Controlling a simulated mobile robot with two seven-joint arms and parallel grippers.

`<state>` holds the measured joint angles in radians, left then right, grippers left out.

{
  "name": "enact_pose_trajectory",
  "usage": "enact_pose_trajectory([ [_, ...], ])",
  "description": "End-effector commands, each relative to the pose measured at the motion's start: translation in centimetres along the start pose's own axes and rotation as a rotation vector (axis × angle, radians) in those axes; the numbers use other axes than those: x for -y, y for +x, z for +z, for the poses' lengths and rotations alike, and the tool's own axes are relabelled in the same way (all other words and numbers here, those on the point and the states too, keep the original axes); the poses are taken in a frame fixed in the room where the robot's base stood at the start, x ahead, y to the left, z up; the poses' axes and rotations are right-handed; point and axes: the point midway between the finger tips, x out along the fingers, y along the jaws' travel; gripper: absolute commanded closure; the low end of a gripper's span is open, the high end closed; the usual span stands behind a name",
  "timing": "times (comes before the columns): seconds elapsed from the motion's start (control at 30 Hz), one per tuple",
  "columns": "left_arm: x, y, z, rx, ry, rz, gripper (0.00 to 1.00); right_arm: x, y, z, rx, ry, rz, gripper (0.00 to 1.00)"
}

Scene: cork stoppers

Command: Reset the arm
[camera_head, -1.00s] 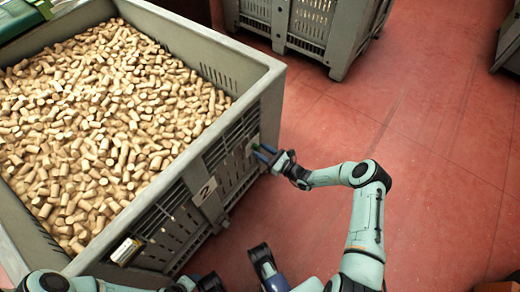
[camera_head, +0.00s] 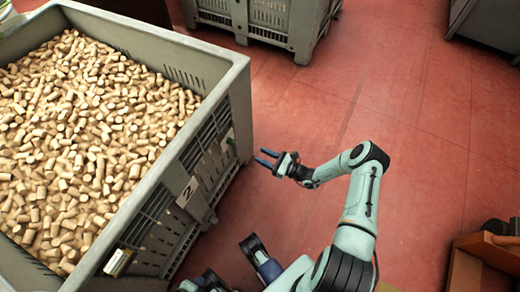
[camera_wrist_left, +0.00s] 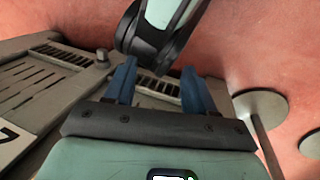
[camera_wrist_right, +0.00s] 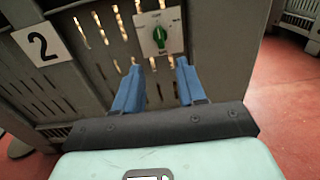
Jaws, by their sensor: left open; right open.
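My right gripper (camera_head: 265,158) is open and empty in the head view, just right of the grey crate's side wall, with a strip of red floor showing between. Its two blue fingers also show spread in the right wrist view (camera_wrist_right: 159,70), facing the slotted wall with a green-knob switch plate (camera_wrist_right: 160,34). My right arm is bent at the elbow. My left gripper (camera_wrist_left: 158,85) is open and empty in the left wrist view, with a dark and pale-green part of my own body just beyond its fingers. I cannot clearly make out its fingers in the head view.
The large grey crate (camera_head: 209,64), full of cork stoppers (camera_head: 85,130), fills the left. Its side bears a "2" label (camera_head: 187,192). Another grey crate (camera_head: 275,22) stands behind. Red floor (camera_head: 430,130) is free on the right.

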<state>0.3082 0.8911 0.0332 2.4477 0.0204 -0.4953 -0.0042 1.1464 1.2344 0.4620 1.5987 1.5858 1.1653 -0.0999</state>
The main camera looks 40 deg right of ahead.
Motion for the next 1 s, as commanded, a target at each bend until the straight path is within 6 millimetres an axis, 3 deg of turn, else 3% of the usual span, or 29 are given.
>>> enact_pose_trajectory([
  [0.27, 0.0, 0.0, 0.0, -0.001, 0.000, 0.000, 0.45, -0.1, 0.1, 0.0, -0.002, 0.000, 0.004, 0.60],
  [0.37, -0.1, -0.5, 0.1, 0.001, 0.000, 0.000, 0.45, -1.7, 0.5, 0.1, -0.026, 0.001, 0.054, 0.60],
  [0.47, -0.4, -1.5, 0.4, 0.010, 0.001, 0.000, 0.45, -6.2, 1.3, 0.2, -0.093, -0.003, 0.193, 0.60],
  [0.57, -0.8, -3.1, 0.9, 0.024, 0.002, 0.000, 0.45, -13.1, 1.2, 0.3, -0.205, -0.037, 0.422, 0.60],
  [0.6, -1.0, -3.8, 1.2, 0.031, 0.002, 0.000, 0.45, -16.2, 0.6, 0.4, -0.257, -0.064, 0.530, 0.60],
  [0.67, -1.3, -4.8, 1.6, 0.044, 0.003, 0.000, 0.45, -20.5, -1.0, 0.5, -0.336, -0.122, 0.698, 0.60],
  [0.7, -1.5, -5.6, 1.8, 0.053, 0.003, -0.001, 0.45, -23.2, -2.4, 0.7, -0.387, -0.173, 0.817, 0.60],
  [0.77, -1.9, -6.8, 2.2, 0.069, 0.004, -0.002, 0.45, -26.9, -5.2, 1.2, -0.463, -0.279, 1.006, 0.60],
  [0.8, -2.1, -7.8, 2.5, 0.080, 0.005, -0.002, 0.45, -29.0, -7.5, 1.7, -0.510, -0.375, 1.142, 0.60],
  [0.9, -2.9, -10.2, 3.2, 0.113, 0.007, -0.003, 0.45, -31.2, -12.7, 3.4, -0.579, -0.690, 1.445, 0.60],
  [1.0, -3.6, -12.3, 3.6, 0.138, 0.009, -0.004, 0.45, -30.9, -15.2, 5.5, -0.564, -1.021, 1.634, 0.60],
])
